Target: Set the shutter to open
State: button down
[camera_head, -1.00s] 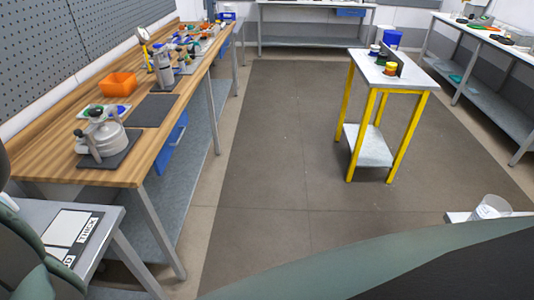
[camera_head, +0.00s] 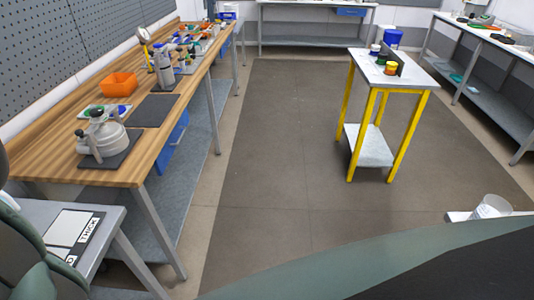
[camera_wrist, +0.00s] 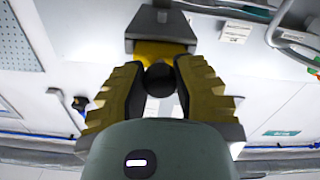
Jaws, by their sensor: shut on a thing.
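In the wrist view my gripper (camera_wrist: 159,88) has its two ribbed yellow fingers closed around a dark round knob (camera_wrist: 158,74). The knob sits just in front of a yellow part (camera_wrist: 160,50) under a grey, dark-edged housing (camera_wrist: 160,18). The fingers partly cover the knob and whatever joins it to the yellow part. No label or open/closed mark can be read there, so I cannot tell the shutter's position. My gripper does not show in the head view.
A yellow-legged table (camera_head: 412,78) stands at the right. The floor (camera_head: 290,150) between them is clear.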

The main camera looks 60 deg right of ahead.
jog(key=v, duration=0.3)
jog(key=shift+f, duration=0.2)
jog(key=c, duration=0.7)
grip_release()
jog(key=shift+d, duration=0.1)
jog(key=v, duration=1.2)
